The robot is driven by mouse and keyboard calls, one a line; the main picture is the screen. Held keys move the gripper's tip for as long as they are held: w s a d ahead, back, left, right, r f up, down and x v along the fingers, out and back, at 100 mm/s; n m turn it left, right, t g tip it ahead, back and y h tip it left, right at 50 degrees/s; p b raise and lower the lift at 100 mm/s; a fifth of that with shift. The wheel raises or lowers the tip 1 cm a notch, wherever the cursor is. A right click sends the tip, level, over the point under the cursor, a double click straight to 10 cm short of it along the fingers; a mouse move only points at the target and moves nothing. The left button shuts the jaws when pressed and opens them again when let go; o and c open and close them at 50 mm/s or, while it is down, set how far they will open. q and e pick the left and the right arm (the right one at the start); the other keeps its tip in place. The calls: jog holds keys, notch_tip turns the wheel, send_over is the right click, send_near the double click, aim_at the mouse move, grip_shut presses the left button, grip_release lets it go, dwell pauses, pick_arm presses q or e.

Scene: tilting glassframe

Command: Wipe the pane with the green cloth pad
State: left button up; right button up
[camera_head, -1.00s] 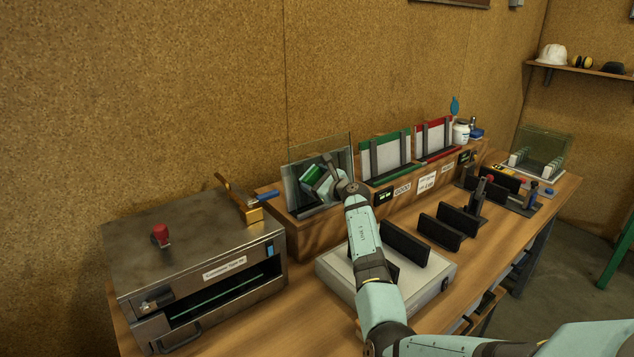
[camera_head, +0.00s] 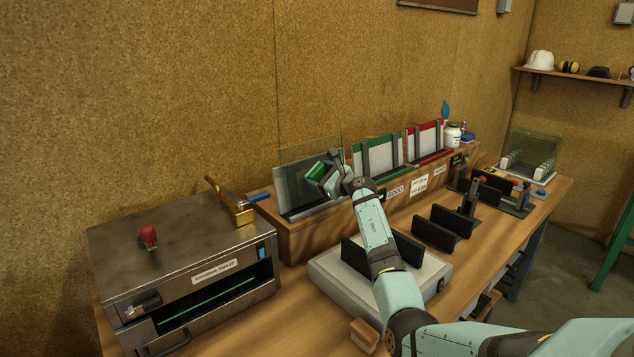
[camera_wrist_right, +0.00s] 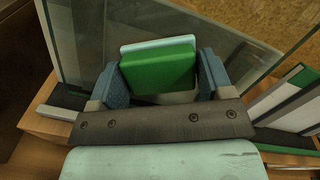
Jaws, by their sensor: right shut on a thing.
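The glass pane (camera_head: 291,190) stands upright and leans slightly in a dark holder on the wooden ledge behind the workbench. My right gripper (camera_head: 325,178) is shut on the green cloth pad (camera_head: 317,171) in front of the pane, toward its right side. In the right wrist view the pad (camera_wrist_right: 158,70) sits between the two blue-grey fingers, with the pane (camera_wrist_right: 85,35) just behind it. I cannot tell whether the pad touches the glass. My left gripper is not in view.
A metal oven-like box (camera_head: 180,265) stands at the left, with a brass and blue tool (camera_head: 235,205) at its back corner. Green-framed (camera_head: 377,155) and red-framed (camera_head: 425,142) racks stand right of the pane. A pale box with black plates (camera_head: 330,270) lies under my arm.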

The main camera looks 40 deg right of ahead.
jog(key=shift+w+d+f+b, duration=0.15)
jog(key=shift+d+b, duration=0.15)
jog(key=shift+d, duration=0.2)
jog(key=shift+d+f+b, duration=0.1)
jog(key=shift+d+b, duration=0.2)
jog(key=shift+d, duration=0.15)
jog(key=shift+d+r+b, duration=0.2)
jog(key=shift+d+b, duration=0.1)
jog(key=shift+d, duration=0.15)
jog(key=shift+w+d+f+b, duration=0.1)
jog(key=shift+d+f+b, duration=0.05)
jog(key=shift+d+b, duration=0.8)
jog(key=shift+w+d+b, duration=0.15)
jog(key=shift+d+b, duration=0.8)
jog(key=shift+d, duration=0.05)
